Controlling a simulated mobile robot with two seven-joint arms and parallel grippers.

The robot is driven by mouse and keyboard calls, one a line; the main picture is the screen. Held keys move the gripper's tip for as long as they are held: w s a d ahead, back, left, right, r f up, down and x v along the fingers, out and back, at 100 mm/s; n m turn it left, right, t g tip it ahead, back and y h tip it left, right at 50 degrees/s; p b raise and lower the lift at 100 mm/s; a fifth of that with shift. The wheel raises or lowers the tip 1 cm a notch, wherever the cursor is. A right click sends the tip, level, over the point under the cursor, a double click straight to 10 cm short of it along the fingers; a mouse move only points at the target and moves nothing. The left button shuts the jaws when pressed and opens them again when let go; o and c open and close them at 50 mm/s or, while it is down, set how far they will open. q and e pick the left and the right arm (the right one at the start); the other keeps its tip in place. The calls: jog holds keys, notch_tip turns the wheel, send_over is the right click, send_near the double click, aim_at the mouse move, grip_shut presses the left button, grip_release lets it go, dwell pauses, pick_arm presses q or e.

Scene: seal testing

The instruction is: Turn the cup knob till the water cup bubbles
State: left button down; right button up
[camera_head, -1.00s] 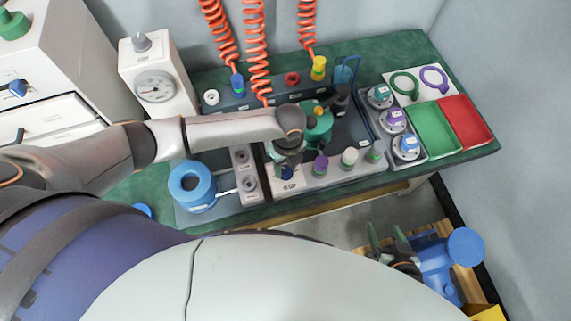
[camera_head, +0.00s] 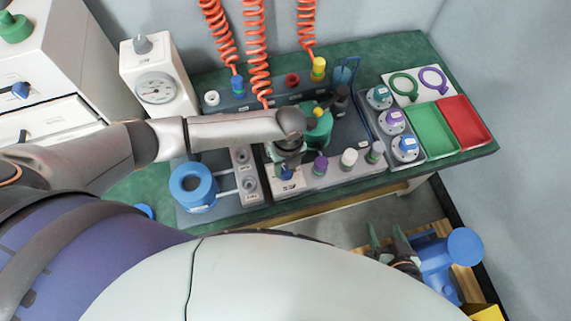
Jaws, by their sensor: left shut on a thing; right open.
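My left gripper (camera_head: 287,160) reaches down at the front-left of the bench panel and is shut on a small blue knob (camera_head: 286,174). The fingers and wrist hide much of this knob, and its label is too small to read. A blue round cup-like vessel (camera_head: 212,194) stands on the grey tray to the left, joined by pale tubes to a grey block. I cannot make out any bubbles in it. My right gripper (camera_head: 389,232) is open and empty, low in front of the bench.
A gauge box (camera_head: 155,88) stands at the back left. Green (camera_head: 433,131) and red (camera_head: 467,121) trays lie at the right.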

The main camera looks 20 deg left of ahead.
pick_arm(q)
jog(key=m+p, duration=0.1)
jog(key=m, duration=0.3)
jog(key=shift+r, duration=0.1)
jog(key=m, duration=0.6)
jog(key=shift+p, duration=0.4)
jog(key=shift+d, duration=0.1)
jog(key=shift+c, duration=2.3)
grip_release()
notch_tip(320, 180, up, 12)
jog(key=p, duration=0.1)
jog(key=shift+d+r, duration=0.2)
jog(key=shift+d, duration=0.05)
